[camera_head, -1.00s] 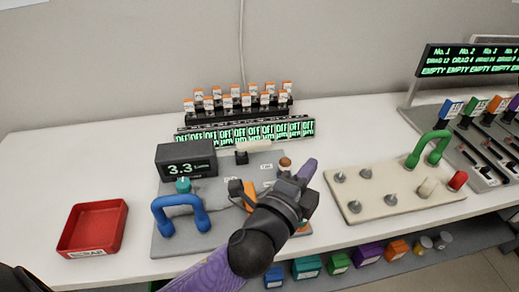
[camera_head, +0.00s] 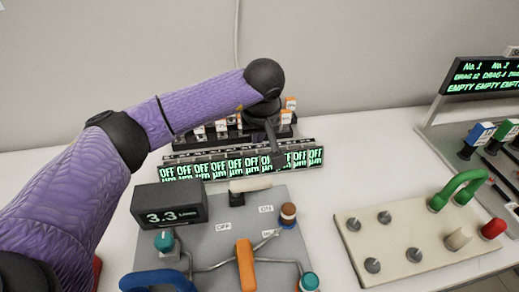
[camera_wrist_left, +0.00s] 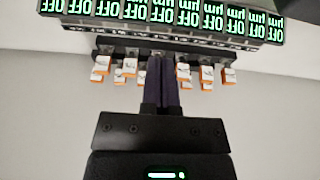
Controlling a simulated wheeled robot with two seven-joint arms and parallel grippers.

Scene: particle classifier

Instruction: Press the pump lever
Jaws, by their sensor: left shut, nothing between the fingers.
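The grey pump panel (camera_head: 205,225) lies on the table with a black display reading 3.3 (camera_head: 170,207). It bears a cream bar lever on a black block (camera_head: 250,186), an orange handle (camera_head: 245,265), a brown-topped knob (camera_head: 288,213) and a blue handle (camera_head: 160,281), cut by the lower edge. OFF and ON labels sit near the cream lever. I cannot tell which is the pump lever. My left gripper (camera_head: 277,160) points down behind the panel, over the OFF display strip (camera_head: 195,171). Its fingers are together and empty in the left wrist view (camera_wrist_left: 160,62). The right gripper is out of view.
A row of orange-and-white tagged switches (camera_head: 290,104) stands behind the display strip, close to my left gripper; they show in the wrist view (camera_wrist_left: 183,73). A cream panel (camera_head: 385,235) with grey pegs and a green handle (camera_head: 458,188) is at the right.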

